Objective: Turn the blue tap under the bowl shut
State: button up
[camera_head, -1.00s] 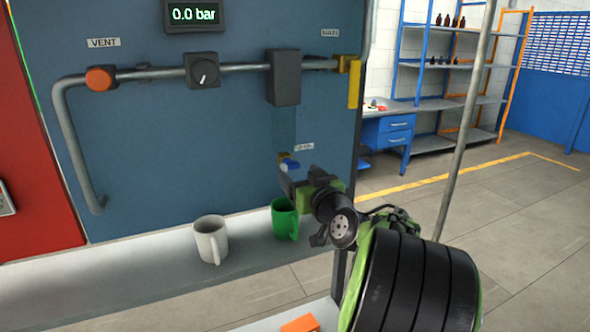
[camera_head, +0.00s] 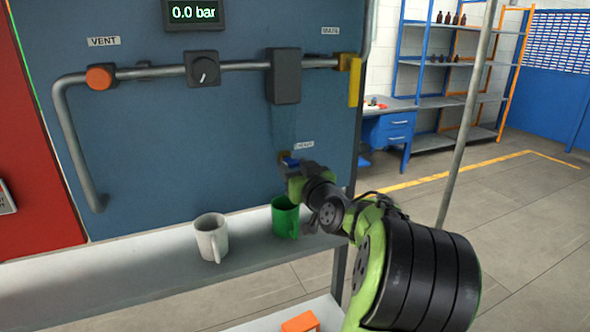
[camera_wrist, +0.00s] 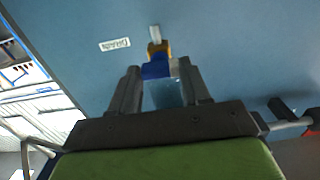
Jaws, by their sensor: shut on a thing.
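The blue tap (camera_head: 289,162) sits on a brass fitting below the clear bowl (camera_head: 284,125), beside a drain label. In the wrist view the blue handle (camera_wrist: 155,70) lies between the fingertips, with the brass body just beyond it. My gripper (camera_head: 291,172) is at the tap from the right and front, and it also shows in the wrist view (camera_wrist: 160,72). It is shut on the blue handle. The fingers partly hide the tap in the head view. The clear bowl (camera_wrist: 165,95) shows faintly between the fingers in the wrist view.
A green mug (camera_head: 284,217) stands on the shelf (camera_head: 130,270) close below my gripper, with a white mug (camera_head: 210,238) to its left. A yellow handle (camera_head: 354,80) and a grey pipe (camera_head: 240,67) are above. The gauge (camera_head: 192,13) reads 0.0 bar.

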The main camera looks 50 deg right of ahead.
jog(key=m+p, duration=0.1)
jog(key=m, duration=0.3)
jog(key=shift+m, duration=0.3)
jog(key=m+p, duration=0.1)
jog(key=m, duration=0.3)
jog(key=shift+m, duration=0.3)
jog(key=m+p, duration=0.2)
jog(key=m, duration=0.2)
jog(key=shift+m, duration=0.3)
jog(key=shift+m+p, duration=0.85)
jog(key=shift+m, duration=1.25)
jog(key=o, duration=1.1)
jog(key=shift+c, duration=0.2)
jog(key=shift+s, duration=0.15)
